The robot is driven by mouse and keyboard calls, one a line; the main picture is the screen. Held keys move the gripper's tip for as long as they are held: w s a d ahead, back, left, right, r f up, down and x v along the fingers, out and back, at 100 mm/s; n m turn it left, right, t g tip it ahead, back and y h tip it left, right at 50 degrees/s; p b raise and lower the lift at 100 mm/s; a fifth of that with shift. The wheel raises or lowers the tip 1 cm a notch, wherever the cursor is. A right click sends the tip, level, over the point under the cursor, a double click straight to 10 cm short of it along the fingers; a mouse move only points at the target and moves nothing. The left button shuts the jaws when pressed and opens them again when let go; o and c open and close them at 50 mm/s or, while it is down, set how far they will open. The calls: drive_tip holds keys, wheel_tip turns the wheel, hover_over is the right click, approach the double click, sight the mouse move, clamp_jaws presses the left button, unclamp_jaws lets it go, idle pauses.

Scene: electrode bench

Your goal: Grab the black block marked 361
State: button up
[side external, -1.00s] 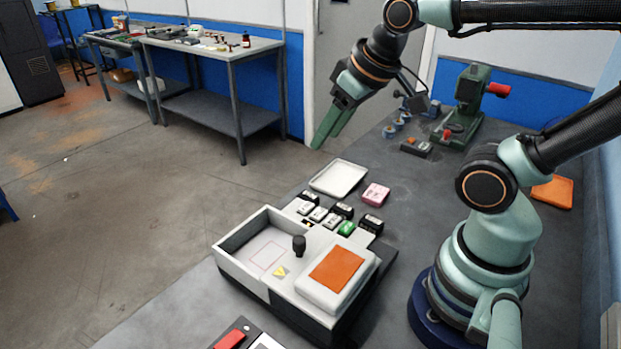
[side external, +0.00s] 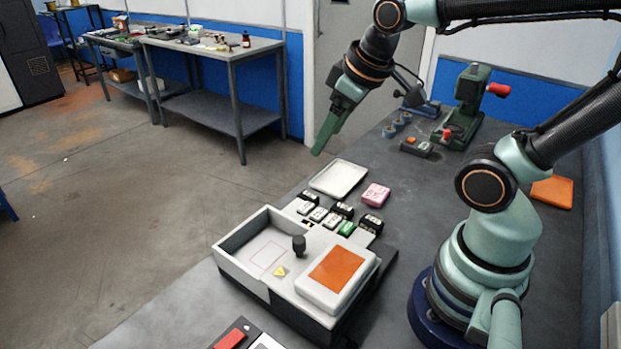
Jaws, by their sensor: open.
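Several small blocks stand in a cluster behind the white box. Three of them are black with pale labels: a left one (side external: 311,197), a middle one (side external: 342,210) and a right one (side external: 371,223). Their labels are too small to read, so I cannot tell which is marked 361. My gripper (side external: 318,151) hangs tilted above the far side of the bench, above and beyond the white tray. It is open and empty, apart from all the blocks. Its two green fingers overlap in this view.
White-topped blocks (side external: 318,214) and a green block (side external: 346,228) stand close among the black ones. A pink block (side external: 376,194) and an empty white tray (side external: 339,176) lie behind them. The white box (side external: 240,268) with a black knob (side external: 299,244) stands in front.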

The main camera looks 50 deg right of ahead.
drive_tip(key=w+d+f+n+g, duration=0.2)
drive_tip(key=d+f+n, duration=0.25)
drive_tip(key=n, duration=0.25)
drive_tip(key=n+g, duration=0.3)
drive_tip(key=n, duration=0.6)
hover_over(342, 208)
wheel_tip(342, 208, down, 7)
wheel_tip(342, 208, down, 12)
drive_tip(key=shift+s+r, duration=0.1)
clamp_jaws()
